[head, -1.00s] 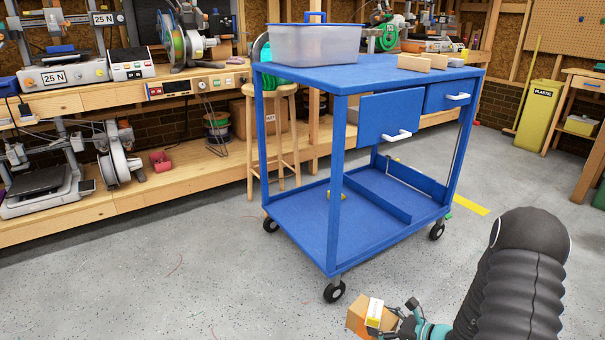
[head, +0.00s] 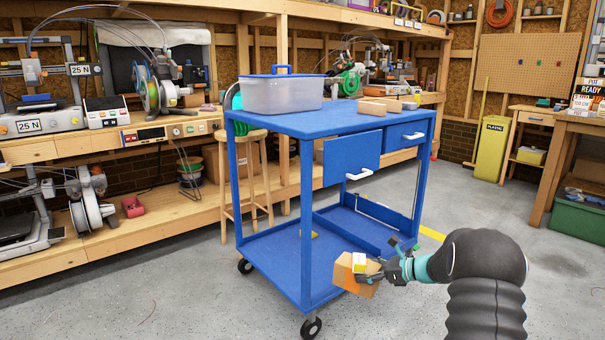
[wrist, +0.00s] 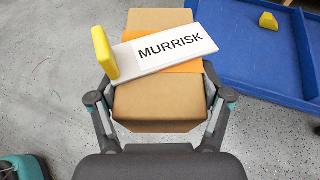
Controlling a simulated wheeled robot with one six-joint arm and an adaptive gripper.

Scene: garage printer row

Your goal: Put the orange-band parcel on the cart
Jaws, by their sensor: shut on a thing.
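The orange-band parcel (head: 345,272) is a brown cardboard box with an orange band. In the wrist view the parcel (wrist: 160,102) carries a white label reading MURRISK and a yellow block at the label's left end. My gripper (head: 372,272) is shut on the parcel, with one finger on each side (wrist: 160,95). It holds the parcel in the air in front of the cart's near right side. The blue cart (head: 325,122) has a top, a lower shelf (head: 275,262) and two drawers; the left drawer (head: 352,158) is pulled out.
The front middle of the top is bare. A small yellow piece (wrist: 268,20) lies on the lower shelf. A wooden stool (head: 245,180) stands behind the cart.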

